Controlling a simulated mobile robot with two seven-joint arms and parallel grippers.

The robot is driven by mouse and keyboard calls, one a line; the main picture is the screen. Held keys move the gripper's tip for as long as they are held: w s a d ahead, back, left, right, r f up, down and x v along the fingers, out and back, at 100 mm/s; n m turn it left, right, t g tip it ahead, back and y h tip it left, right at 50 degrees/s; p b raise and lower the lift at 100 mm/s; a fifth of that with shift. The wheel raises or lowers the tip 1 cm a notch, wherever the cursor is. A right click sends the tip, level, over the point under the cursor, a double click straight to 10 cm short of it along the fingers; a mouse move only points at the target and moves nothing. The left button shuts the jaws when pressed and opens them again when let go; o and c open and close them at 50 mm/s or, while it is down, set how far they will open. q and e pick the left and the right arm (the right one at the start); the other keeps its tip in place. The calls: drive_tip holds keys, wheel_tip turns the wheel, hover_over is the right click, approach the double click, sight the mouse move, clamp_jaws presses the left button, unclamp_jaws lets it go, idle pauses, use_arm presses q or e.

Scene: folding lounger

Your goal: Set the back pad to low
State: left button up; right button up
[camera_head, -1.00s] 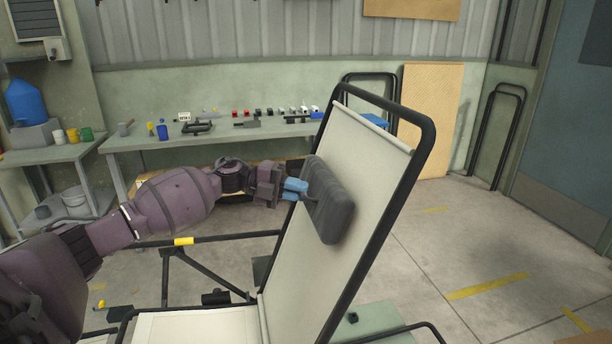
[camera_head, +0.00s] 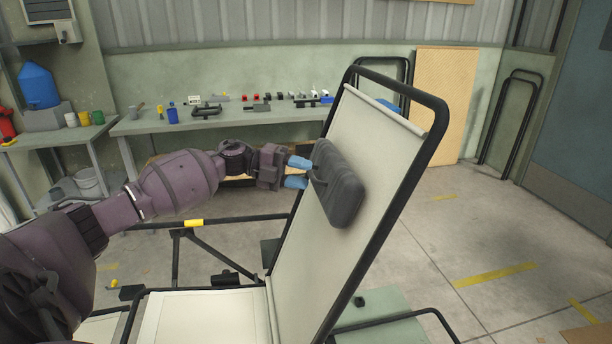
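The dark grey back pad (camera_head: 341,186) lies against the cream backrest (camera_head: 370,135) of the lounger, around the middle of its height and tilted with it. A dark handle (camera_head: 318,183) stands out on the pad's left side. My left gripper (camera_head: 298,172) is at this handle, its two blue fingertips spread apart, one higher and one lower. Whether a fingertip touches the handle I cannot tell. My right gripper is not in view.
The lounger's black frame (camera_head: 398,215) rises around the backrest, and its cream seat (camera_head: 205,318) is at the bottom. A workbench (camera_head: 230,122) with small items stands behind. Open floor (camera_head: 440,245) lies to the right.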

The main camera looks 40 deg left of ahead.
use_arm(q)
drive_tip(key=v, duration=0.9)
drive_tip(key=shift+a+b, duration=0.2)
drive_tip(key=shift+b, duration=0.1)
